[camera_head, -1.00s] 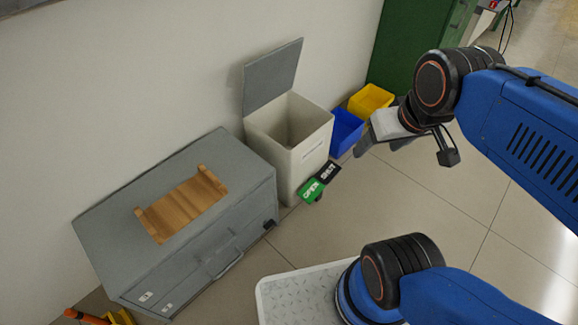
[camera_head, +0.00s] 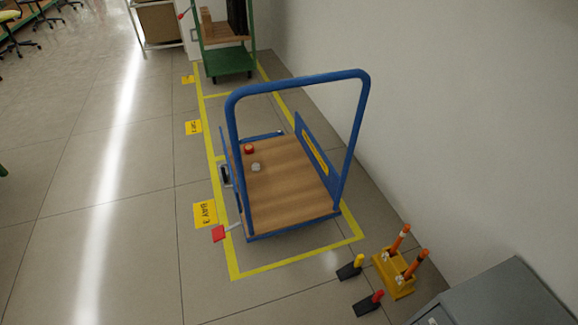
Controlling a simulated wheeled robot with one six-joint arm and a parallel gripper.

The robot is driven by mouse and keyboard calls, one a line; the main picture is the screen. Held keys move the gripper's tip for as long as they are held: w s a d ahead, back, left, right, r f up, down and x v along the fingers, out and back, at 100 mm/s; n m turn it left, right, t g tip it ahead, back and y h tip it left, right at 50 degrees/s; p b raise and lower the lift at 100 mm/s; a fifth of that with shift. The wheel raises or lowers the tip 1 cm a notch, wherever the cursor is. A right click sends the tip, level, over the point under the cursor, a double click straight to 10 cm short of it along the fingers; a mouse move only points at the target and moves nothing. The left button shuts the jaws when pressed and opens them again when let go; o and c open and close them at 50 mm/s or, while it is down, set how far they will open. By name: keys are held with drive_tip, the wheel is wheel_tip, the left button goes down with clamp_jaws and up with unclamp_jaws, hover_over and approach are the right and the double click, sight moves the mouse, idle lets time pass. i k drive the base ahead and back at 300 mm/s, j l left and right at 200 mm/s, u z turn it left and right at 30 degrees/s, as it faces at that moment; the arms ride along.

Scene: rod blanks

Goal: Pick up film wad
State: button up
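A small pale grey-white lump (camera_head: 256,167), which looks like the film wad, lies on the wooden deck of a blue-framed cart (camera_head: 290,200). It sits toward the deck's far left part. A small red round object (camera_head: 249,149) lies just beyond it, apart from it. The lump is too small to make out its texture. My gripper and arm are not in this view.
The cart's tall blue handle (camera_head: 300,83) arches over its near side. Yellow floor lines (camera_head: 300,261) frame the bay. Orange-handled tools in a yellow holder (camera_head: 396,275), two dark wedges (camera_head: 350,269) and a grey box (camera_head: 495,298) stand near right.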

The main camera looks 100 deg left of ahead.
sight(255, 166)
drive_tip(key=u, duration=3.35)
drive_tip(key=i+j, duration=0.4)
drive_tip(key=j, duration=0.15)
drive_tip(key=i+j, duration=0.85)
drive_tip(key=j, duration=0.25)
drive_tip(key=i+z, duration=0.05)
